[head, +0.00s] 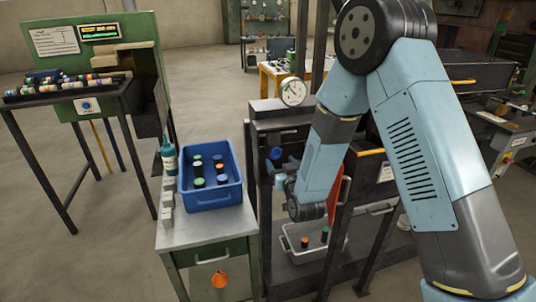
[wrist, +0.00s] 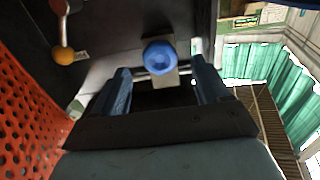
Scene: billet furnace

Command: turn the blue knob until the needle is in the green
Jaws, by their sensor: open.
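The blue knob (wrist: 160,57) is a faceted knob on a pale mount in the wrist view. It lies between the fingertips of my gripper (wrist: 162,68), which is open, with a gap on each side. In the head view the blue knob (head: 276,153) shows on the left of the dark furnace stand, close above the end of my arm. A round white gauge (head: 292,92) stands on top of the stand in the head view. Its dark needle is too small to read against the coloured marks. The gauge is not in the wrist view.
An orange perforated panel (wrist: 30,125) is close on the left in the wrist view. A lever with an orange ball (wrist: 63,55) is at the upper left. In the head view a blue bin (head: 212,200) sits on the bench, and a grey bin (head: 296,250) is low in the stand.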

